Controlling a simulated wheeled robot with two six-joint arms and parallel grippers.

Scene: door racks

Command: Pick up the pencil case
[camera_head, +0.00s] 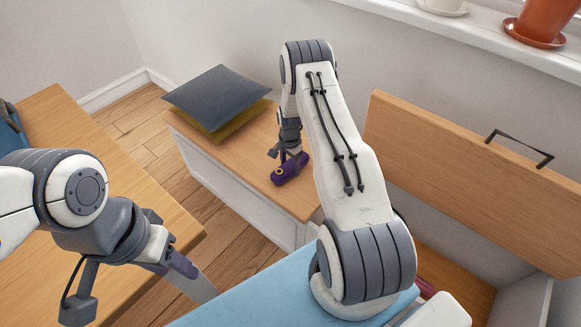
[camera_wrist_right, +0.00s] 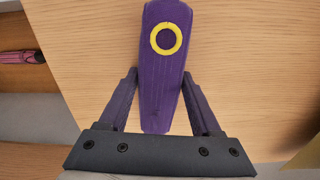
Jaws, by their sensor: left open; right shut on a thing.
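The purple pencil case (camera_head: 286,174) has a yellow ring near one end. It is at the wooden top of the low white cabinet, at the far arm's end. In the right wrist view the pencil case (camera_wrist_right: 161,85) lies lengthwise between the two purple fingers of my right gripper (camera_wrist_right: 159,74), which is shut on it. I cannot tell if it touches the wood. My right gripper (camera_head: 290,160) is partly hidden by its own wrist in the head view. My left gripper (camera_head: 182,264) is open and empty, near the left table's edge.
A wooden bench with a raised lid (camera_head: 470,165) stands at the right. A wooden table (camera_head: 90,145) is at the left. A pink thing (camera_wrist_right: 22,57) shows in the right wrist view.

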